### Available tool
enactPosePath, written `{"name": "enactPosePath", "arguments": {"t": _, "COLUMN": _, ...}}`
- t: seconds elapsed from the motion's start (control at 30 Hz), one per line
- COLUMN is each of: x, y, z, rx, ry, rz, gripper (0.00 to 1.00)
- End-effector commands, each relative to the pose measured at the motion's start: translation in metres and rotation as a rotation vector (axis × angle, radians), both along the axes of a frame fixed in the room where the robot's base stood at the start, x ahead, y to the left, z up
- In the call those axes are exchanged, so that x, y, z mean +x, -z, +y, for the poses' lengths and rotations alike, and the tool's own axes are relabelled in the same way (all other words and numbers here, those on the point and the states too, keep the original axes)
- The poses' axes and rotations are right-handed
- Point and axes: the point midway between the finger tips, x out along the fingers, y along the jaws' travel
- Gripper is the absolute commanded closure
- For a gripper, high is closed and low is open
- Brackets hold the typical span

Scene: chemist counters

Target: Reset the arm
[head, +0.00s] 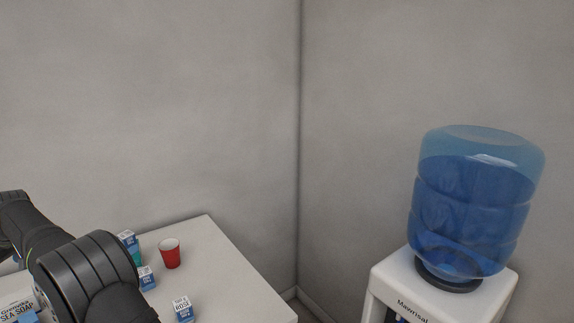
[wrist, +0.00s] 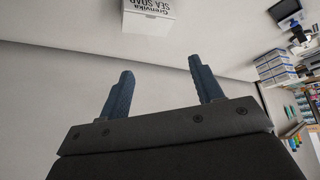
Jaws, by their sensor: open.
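My gripper (wrist: 162,90) shows in the wrist view with its two dark fingers spread apart and nothing between them. A white box marked SEA SOAP (wrist: 150,14) is beyond the fingertips at the top of the wrist view, apart from them. In the head view my dark arm crosses the lower left corner, over the white counter (head: 235,280). The gripper itself does not show in the head view.
On the counter are a red cup (head: 170,254), a small blue and white box (head: 183,309), another such box (head: 147,278), and a soap box (head: 18,312) at the left edge. A water dispenser (head: 440,300) with a blue bottle (head: 472,205) stands right. Stocked shelves (wrist: 275,70) show in the wrist view.

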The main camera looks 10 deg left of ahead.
Motion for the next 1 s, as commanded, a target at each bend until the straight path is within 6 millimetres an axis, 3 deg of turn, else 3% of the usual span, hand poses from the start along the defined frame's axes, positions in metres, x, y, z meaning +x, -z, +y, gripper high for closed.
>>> {"name": "enactPosePath", "arguments": {"t": 0.9, "x": 0.0, "y": 0.105, "z": 0.065, "rx": -0.002, "ry": -0.001, "rz": -0.001, "gripper": 0.4}}
{"name": "enactPosePath", "arguments": {"t": 1.0, "x": 0.0, "y": 0.088, "z": 0.065, "rx": 0.003, "ry": 0.0, "rz": -0.001, "gripper": 0.4}}
